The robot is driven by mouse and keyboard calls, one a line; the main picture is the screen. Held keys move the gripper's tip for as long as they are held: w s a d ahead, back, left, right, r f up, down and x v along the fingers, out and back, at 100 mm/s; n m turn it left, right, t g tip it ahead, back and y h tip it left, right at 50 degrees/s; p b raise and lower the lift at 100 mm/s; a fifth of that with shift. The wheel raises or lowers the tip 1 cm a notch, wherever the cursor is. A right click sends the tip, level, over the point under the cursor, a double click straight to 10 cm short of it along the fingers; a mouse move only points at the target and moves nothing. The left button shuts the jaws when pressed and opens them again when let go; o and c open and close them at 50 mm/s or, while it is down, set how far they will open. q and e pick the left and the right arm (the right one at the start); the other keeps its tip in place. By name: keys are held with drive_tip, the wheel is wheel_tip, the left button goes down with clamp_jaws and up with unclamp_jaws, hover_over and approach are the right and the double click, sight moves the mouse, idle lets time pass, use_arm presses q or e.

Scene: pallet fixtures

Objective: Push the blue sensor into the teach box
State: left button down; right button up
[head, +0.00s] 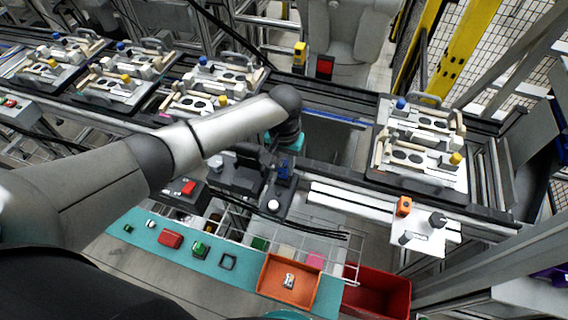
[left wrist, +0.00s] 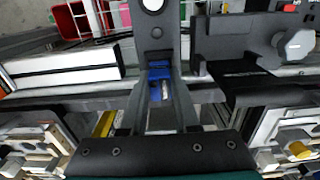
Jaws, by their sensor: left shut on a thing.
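My left gripper (head: 284,167) reaches in from the left and points down at the near edge of the conveyor. It is shut on the blue sensor (head: 283,175), and only a little of the sensor shows past the fingers. In the left wrist view the blue sensor (left wrist: 159,70) sits between the two dark fingers. It is right at the end of the dark teach box (left wrist: 155,25), which has a white button and a grey round part. The teach box also shows in the head view (head: 268,212). I cannot tell how deep the sensor sits.
A black fixture (head: 236,174) stands close left of the teach box. Fixture pallets stand on the conveyor at left and right (head: 418,150). A teal strip (head: 190,249) with small parts, an orange tray (head: 267,284) and a red bin (head: 400,299) lie at the front.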

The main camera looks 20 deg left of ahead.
sight(284, 164)
use_arm(q)
drive_tip(key=shift+f+b, duration=0.35)
drive_tip(key=shift+f, duration=0.55)
idle(0.5)
drive_tip(key=c, duration=0.6)
unclamp_jaws()
drive_tip(key=shift+r, duration=0.15)
wheel_tip(284, 164, up, 15)
drive_tip(key=shift+r+p, duration=0.1)
drive_tip(key=shift+p, duration=0.8)
